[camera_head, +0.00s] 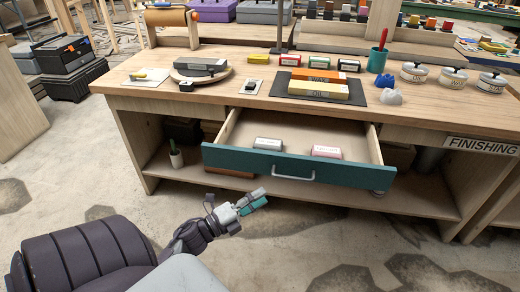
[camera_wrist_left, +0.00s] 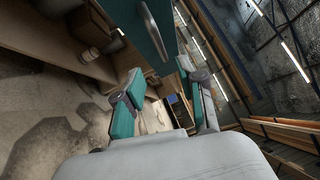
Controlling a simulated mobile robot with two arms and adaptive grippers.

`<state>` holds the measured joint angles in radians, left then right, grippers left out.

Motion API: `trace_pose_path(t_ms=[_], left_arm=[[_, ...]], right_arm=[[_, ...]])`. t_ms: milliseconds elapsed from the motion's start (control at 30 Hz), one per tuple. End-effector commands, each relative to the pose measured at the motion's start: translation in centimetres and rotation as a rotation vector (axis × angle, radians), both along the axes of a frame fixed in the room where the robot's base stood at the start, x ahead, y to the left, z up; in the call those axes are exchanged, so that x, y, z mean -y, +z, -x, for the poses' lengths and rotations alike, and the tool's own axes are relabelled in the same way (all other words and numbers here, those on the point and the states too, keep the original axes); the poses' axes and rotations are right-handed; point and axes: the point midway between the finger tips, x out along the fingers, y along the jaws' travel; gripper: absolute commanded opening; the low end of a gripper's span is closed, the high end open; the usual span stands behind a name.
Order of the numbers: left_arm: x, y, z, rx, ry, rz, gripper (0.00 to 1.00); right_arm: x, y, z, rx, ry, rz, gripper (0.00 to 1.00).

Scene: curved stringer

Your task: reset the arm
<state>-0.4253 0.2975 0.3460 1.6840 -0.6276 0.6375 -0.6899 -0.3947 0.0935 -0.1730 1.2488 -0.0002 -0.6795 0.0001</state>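My left gripper (camera_head: 254,201) is low in front of the bench, just below the open teal-fronted drawer (camera_head: 240,160) and left of its metal handle (camera_head: 294,177). It is apart from the handle. In the left wrist view my left gripper (camera_wrist_left: 160,88) has its two teal-padded fingers spread with nothing between them. The drawer front (camera_wrist_left: 140,25) also shows at the top of that view. My right gripper is in neither view.
The workbench (camera_head: 225,95) carries whetstones (camera_head: 318,88), a round board (camera_head: 201,74) and several tins (camera_head: 414,72). A plant pot (camera_head: 176,158) stands on the lower shelf. The floor in front is clear.

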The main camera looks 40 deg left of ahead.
Motion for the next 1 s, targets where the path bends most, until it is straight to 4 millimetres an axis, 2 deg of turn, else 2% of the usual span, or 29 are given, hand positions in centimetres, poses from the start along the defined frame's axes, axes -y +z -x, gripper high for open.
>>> trace_pose_path(t_ms=[333, 400, 467, 567, 667, 700, 800, 900, 1000], left_arm=[[0.0, -0.2, -0.1, -0.006, 0.004, 0.007, 0.39], [-0.1, -1.3, -0.2, -0.038, 0.027, 0.052, 0.39], [-0.3, -3.2, -0.3, -0.096, 0.071, 0.13, 0.39], [-0.3, -8.8, -0.1, -0.258, 0.19, 0.336, 0.39], [0.7, -16.0, 1.4, -0.465, 0.34, 0.575, 0.39], [1.4, -18.8, 2.4, -0.549, 0.401, 0.66, 0.39], [3.9, -25.3, 5.7, -0.751, 0.554, 0.847, 0.39], [6.6, -30.2, 9.3, -0.924, 0.693, 0.982, 0.39], [9.2, -33.5, 12.8, -1.063, 0.809, 1.069, 0.39]], right_arm=[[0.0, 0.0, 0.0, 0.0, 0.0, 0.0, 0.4], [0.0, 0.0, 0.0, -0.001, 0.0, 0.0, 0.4], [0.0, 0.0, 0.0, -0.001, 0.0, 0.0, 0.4], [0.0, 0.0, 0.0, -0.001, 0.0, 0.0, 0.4], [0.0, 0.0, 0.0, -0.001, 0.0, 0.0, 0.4], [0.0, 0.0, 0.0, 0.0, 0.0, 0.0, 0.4], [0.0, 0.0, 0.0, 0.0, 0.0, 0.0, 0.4], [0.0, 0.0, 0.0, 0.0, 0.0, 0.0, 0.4], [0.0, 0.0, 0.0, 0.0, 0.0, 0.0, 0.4]])
